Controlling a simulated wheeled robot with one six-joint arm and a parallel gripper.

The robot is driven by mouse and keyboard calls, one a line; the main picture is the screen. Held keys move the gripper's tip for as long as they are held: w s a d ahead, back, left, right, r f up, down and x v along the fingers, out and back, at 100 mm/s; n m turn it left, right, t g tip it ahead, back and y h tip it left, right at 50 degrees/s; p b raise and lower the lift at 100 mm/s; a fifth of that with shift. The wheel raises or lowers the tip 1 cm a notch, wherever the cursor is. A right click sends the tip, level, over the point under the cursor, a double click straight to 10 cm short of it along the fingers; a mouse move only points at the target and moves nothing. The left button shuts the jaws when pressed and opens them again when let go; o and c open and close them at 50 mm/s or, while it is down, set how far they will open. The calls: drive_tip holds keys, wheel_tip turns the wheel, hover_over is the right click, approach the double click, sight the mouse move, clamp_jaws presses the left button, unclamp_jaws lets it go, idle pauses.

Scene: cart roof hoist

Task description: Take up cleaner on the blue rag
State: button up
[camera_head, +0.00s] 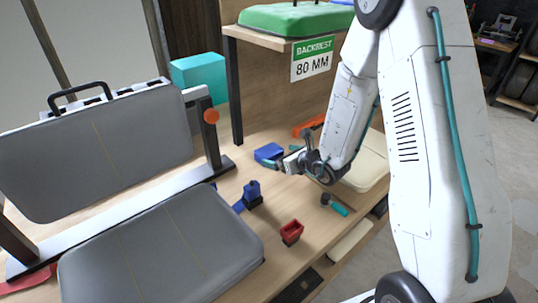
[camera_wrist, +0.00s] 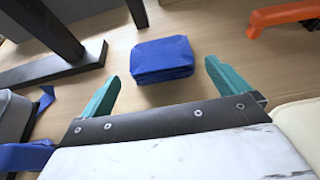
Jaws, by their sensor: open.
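The blue rag (camera_wrist: 162,59) is a folded pad lying on the wooden bench top, seen in the wrist view ahead of my gripper and between the lines of its two fingers. In the head view the rag (camera_head: 268,152) lies just left of and beyond the gripper tip. My gripper (camera_wrist: 160,85) has teal fingers spread apart with nothing between them. It also shows in the head view (camera_head: 281,167), low over the bench. I cannot tell from these frames which container holds the cleaner.
A blue container (camera_head: 252,194), a red cup (camera_head: 291,232) and a teal-handled tool (camera_head: 335,205) stand or lie on the bench nearer the front. Grey seat cushions (camera_head: 160,255) are at left. An orange item (camera_head: 308,125) lies behind the arm. A dark post (camera_head: 234,95) rises behind the rag.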

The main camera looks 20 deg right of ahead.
sight(273, 153)
drive_tip(key=x, duration=0.7)
drive_tip(key=shift+w, duration=0.15)
drive_tip(key=shift+c, duration=0.3)
drive_tip(key=c, duration=0.6)
